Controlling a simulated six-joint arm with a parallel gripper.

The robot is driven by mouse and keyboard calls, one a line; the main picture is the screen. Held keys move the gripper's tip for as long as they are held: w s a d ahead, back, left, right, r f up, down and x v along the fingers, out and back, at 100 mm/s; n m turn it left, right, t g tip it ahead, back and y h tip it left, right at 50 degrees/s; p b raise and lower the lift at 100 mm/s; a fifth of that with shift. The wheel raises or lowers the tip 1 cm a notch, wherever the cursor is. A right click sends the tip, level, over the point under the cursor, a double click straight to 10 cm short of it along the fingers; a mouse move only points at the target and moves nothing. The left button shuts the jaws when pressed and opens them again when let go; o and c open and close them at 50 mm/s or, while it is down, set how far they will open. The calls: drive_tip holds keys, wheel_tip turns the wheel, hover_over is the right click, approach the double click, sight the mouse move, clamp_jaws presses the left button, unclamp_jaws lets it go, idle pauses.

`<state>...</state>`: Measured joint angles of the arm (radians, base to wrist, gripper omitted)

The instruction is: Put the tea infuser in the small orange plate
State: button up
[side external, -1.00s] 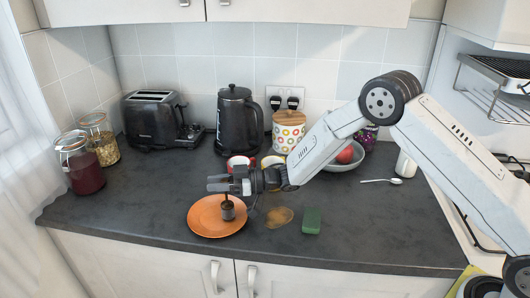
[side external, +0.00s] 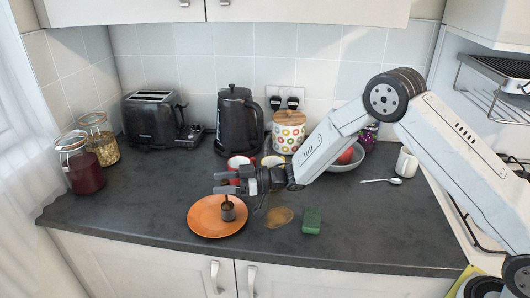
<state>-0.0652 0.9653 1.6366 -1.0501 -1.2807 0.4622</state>
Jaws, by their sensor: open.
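The small orange plate (side external: 205,220) lies flat on the dark counter near its front edge. The tea infuser (side external: 228,212), a small dark metal cup with an upright stem, stands on the right part of the plate. My gripper (side external: 221,183) is just above the infuser, level and pointing left. Its fingers are open, with a gap between them. The top of the infuser's stem is close to the fingers; I cannot tell whether they touch it.
A green sponge (side external: 312,220) and a brown spill (side external: 279,217) lie right of the plate. Mugs (side external: 238,162), a black kettle (side external: 236,120) and a spotted canister (side external: 289,131) stand behind my gripper. The counter left of the plate is clear.

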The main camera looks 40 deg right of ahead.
drive_tip(key=v, duration=1)
drive_tip(key=shift+s+d, duration=0.15)
drive_tip(key=shift+d, duration=0.05)
idle(0.3)
drive_tip(key=s+d+r+m+t+h, duration=0.1)
drive_tip(key=s+d+m+h, duration=0.3)
drive_tip(key=d+m+h, duration=0.75)
drive_tip(key=s+a+f+g+h, duration=0.1)
drive_tip(key=s+g+h, duration=0.3)
drive_tip(key=s, duration=1.5)
drive_tip(key=a+g, duration=0.1)
drive_tip(key=g, duration=0.2)
drive_tip(key=shift+f, duration=0.2)
